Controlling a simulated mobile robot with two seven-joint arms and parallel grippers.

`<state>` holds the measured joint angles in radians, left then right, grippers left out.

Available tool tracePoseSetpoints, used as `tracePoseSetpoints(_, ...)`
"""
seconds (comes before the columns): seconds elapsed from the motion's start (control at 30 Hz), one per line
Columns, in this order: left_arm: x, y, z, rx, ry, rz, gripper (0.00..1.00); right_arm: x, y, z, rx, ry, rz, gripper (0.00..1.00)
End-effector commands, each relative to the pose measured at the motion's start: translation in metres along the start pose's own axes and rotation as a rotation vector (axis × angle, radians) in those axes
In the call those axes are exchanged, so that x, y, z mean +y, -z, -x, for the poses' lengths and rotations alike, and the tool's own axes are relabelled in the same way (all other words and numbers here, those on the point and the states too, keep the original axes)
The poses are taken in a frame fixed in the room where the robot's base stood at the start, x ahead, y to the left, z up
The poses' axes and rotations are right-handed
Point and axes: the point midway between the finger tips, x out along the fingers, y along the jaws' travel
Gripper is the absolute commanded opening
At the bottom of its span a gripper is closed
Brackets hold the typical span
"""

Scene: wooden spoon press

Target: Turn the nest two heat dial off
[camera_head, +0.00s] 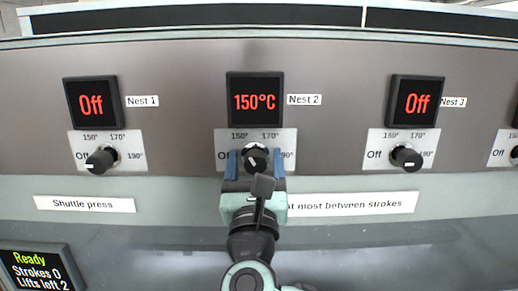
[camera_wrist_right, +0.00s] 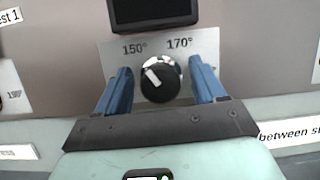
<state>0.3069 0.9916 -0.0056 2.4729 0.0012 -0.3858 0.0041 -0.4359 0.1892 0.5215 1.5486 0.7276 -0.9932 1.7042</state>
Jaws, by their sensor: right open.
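The nest two heat dial (camera_head: 255,158) is a black knob with a white pointer mark on a pale scale plate (camera_head: 285,140). Above it the display (camera_head: 255,100) reads 150°C, beside the label Nest 2 (camera_head: 304,99). In the right wrist view the dial (camera_wrist_right: 160,82) shows its white mark tilted toward the upper left, near 150°. My right gripper (camera_head: 254,163) is open, with one blue finger on each side of the dial. In the wrist view the gripper (camera_wrist_right: 163,85) shows gaps between fingers and knob. My left gripper is not in view.
The Nest 1 dial (camera_head: 101,160) and Nest 3 dial (camera_head: 406,158) stand well to either side, with displays reading Off. A status screen (camera_head: 40,268) at lower left reads Ready. Labels, including Shuttle press (camera_head: 84,204), lie below the dials.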

Motion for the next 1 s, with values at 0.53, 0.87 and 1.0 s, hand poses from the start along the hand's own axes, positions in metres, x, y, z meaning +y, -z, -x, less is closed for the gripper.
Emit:
tracePoseSetpoints(0.53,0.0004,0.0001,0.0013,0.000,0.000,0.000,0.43,0.0009,-0.0002,0.0000,0.000,-0.001,0.000,0.15)
tracePoseSetpoints(0.87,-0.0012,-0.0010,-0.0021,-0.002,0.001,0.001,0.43,0.0002,0.0001,0.0001,-0.002,-0.014,0.036,0.15)
tracePoseSetpoints(1.0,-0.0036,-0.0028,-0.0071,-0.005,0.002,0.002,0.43,-0.0002,0.0002,0.0004,-0.005,-0.039,0.098,0.15)
